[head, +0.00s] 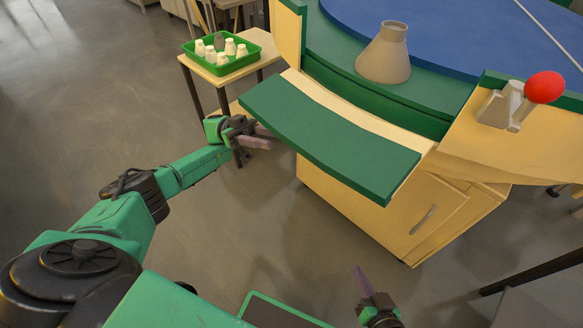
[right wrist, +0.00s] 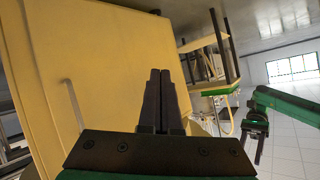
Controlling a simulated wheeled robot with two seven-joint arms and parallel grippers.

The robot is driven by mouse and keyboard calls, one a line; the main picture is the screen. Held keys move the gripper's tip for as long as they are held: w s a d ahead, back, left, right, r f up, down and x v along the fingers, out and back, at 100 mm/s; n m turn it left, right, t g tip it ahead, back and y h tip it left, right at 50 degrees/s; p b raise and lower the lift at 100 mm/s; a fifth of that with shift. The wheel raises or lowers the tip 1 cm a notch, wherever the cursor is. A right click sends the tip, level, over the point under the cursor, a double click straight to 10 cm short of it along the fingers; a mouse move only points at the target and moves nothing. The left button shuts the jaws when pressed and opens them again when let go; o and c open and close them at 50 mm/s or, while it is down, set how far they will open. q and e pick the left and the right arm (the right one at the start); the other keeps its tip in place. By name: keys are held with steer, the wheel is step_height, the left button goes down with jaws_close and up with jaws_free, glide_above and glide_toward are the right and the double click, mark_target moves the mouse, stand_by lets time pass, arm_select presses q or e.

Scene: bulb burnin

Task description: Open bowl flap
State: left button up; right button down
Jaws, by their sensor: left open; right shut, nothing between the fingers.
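The green curved flap (head: 330,142) sticks out at the front of the cream and green machine, with a cream strip along its back edge. I cannot tell how far it is swung. My left gripper (head: 266,137) is open and empty, close to the flap's left end; I cannot tell whether it touches. It also shows at the right of the right wrist view (right wrist: 257,135). My right gripper (head: 360,272) is low in front of the machine, below the flap and apart from it. In the right wrist view its fingers (right wrist: 160,75) are shut together with nothing between them.
A grey cone (head: 385,55) stands on the green ledge beside the blue round surface (head: 450,35). A red ball lever (head: 545,87) is at right. A cabinet door handle (head: 424,219) is below. A side table holds a green tray (head: 225,66) of several white pieces.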

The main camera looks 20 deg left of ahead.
mark_target(324, 154)
arm_select(q)
steer(key=shift+m+g+y, duration=0.3)
steer(key=shift+m+g, duration=0.1)
steer(key=shift+g, duration=0.1)
steer(key=p+x, duration=0.1)
steer(key=x, duration=0.4)
steer(key=p+x, duration=0.2)
steer(key=x, duration=0.3)
steer(key=p+x, duration=0.1)
steer(key=x, duration=0.4)
steer(key=shift+s+a+r+p, duration=0.25)
steer(key=shift+s+r+p, duration=0.05)
steer(key=shift+s+p, duration=0.1)
jaws_close()
arm_select(e)
steer(key=d+r+g+h, duration=0.2)
steer(key=d+r+g, duration=0.2)
steer(key=d, duration=0.2)
steer(key=shift+s+n+g+h, duration=0.3)
steer(key=shift+n, duration=0.1)
steer(key=shift+d, duration=0.1)
